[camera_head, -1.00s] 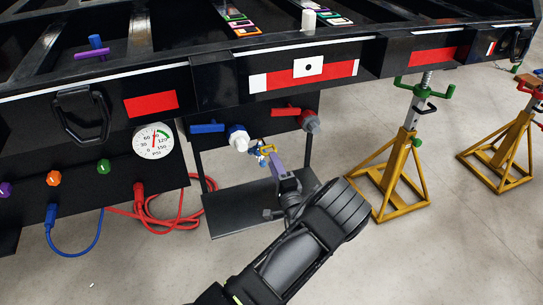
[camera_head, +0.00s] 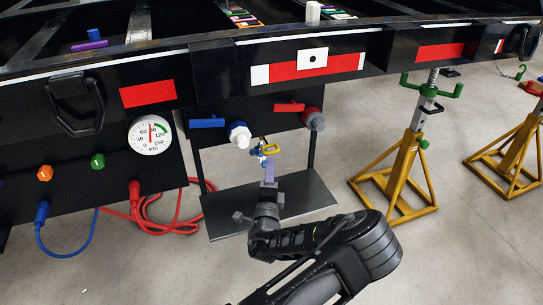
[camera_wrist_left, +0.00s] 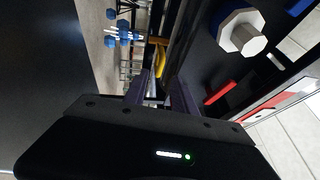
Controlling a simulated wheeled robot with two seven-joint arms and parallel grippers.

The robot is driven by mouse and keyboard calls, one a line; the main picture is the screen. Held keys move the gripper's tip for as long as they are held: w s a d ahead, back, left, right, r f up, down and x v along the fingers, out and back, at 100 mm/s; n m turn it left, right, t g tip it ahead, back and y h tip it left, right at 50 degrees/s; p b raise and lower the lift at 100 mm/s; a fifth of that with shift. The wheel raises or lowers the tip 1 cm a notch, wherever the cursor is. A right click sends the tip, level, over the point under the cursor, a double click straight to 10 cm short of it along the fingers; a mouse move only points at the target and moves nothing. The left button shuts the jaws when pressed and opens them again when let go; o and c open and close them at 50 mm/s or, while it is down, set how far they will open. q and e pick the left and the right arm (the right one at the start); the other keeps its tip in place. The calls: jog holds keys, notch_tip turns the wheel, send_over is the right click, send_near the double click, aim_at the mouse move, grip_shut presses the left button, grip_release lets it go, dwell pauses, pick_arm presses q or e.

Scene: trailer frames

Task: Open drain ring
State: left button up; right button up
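The drain ring (camera_head: 271,149) is a small yellow loop hanging under the trailer's rear panel, beside a small blue fitting (camera_head: 257,151). My left gripper (camera_head: 268,166) has purple fingers and is just below the ring, pointing up at it in the head view. My right gripper is not in view.
Above the ring are a blue-handled valve with a white end (camera_head: 238,133) and a red-handled valve (camera_head: 289,107). A dark plate (camera_head: 310,190) lies below. A pressure gauge (camera_head: 150,136) and red hose (camera_head: 160,215) are left; a yellow jack stand (camera_head: 398,180) is right.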

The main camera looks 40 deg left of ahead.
aim_at(271, 153)
pick_arm(q)
jog(key=shift+w+a, duration=0.1)
jog(key=shift+w, duration=0.05)
jog(key=b+x, duration=0.2)
jog(key=x, duration=0.5)
jog(key=shift+w+a, duration=0.15)
jog(key=shift+a, duration=0.05)
grip_shut()
jog(key=shift+r, duration=0.25)
dwell(1.0)
